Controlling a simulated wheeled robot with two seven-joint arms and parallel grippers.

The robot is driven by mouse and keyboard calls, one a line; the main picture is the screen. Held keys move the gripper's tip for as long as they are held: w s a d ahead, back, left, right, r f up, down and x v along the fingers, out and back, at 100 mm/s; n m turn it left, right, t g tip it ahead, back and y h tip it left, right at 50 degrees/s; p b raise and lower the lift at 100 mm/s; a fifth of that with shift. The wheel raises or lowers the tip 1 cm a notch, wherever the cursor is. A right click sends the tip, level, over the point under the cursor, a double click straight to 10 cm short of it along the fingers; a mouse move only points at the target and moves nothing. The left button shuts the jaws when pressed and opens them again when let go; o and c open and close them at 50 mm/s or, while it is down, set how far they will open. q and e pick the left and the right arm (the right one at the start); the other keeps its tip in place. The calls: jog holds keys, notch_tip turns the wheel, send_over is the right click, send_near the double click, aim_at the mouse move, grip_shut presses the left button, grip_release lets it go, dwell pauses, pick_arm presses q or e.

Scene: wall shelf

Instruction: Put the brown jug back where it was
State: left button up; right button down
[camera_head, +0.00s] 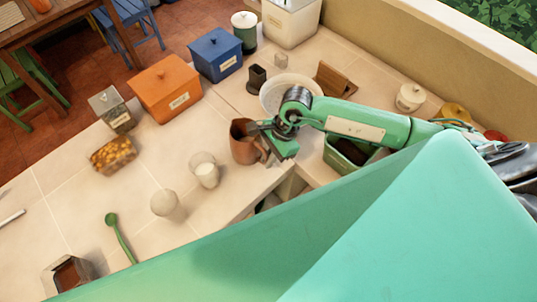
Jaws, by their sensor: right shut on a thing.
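The brown jug (243,150) is at the middle of the head view, over the tiled counter near its front edge. My right gripper (268,130) reaches in from the right and is shut on the jug at its right side. The gripper hides part of the jug's rim and side. The jug looks slightly tilted; I cannot tell whether its base touches the counter. My left gripper is not in view.
A glass of white contents (206,173) and a pale round object (164,203) stand left of the jug. A white bowl (273,103) is behind my wrist. Orange (165,88) and blue (215,53) boxes stand farther back. Free counter lies at left (75,205).

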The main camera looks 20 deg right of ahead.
jog(key=shift+f, duration=0.15)
jog(key=shift+f, duration=0.15)
jog(key=shift+f+b, duration=0.1)
jog(key=shift+b, duration=0.25)
jog(key=c, duration=1.5)
grip_release()
